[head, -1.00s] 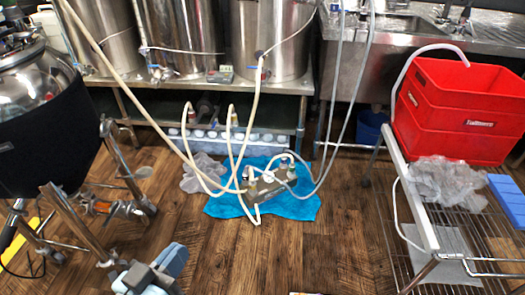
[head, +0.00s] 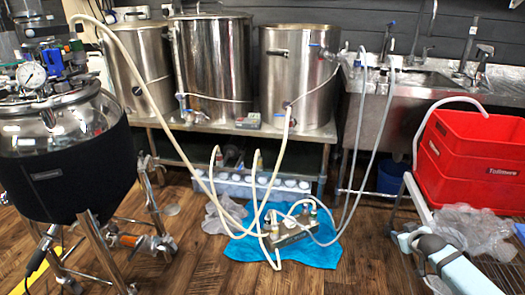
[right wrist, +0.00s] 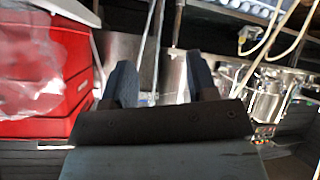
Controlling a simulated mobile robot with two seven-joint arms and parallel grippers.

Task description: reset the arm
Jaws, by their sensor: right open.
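My right gripper (head: 408,238) shows at the lower right in the head view, in front of the wire cart. In the right wrist view its two dark fingers (right wrist: 162,82) stand apart with nothing between them. That view is upside down, with the red crates (right wrist: 45,70) to the left and the metal kettles (right wrist: 265,105) to the right. My left gripper is not in view.
Red crates (head: 470,155) and clear plastic (head: 465,230) are on the cart at the right. Kettles (head: 298,75) stand on a metal bench. Hoses run to a pump (head: 290,230) on a blue cloth (head: 255,248). A black-jacketed vessel (head: 70,165) stands left.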

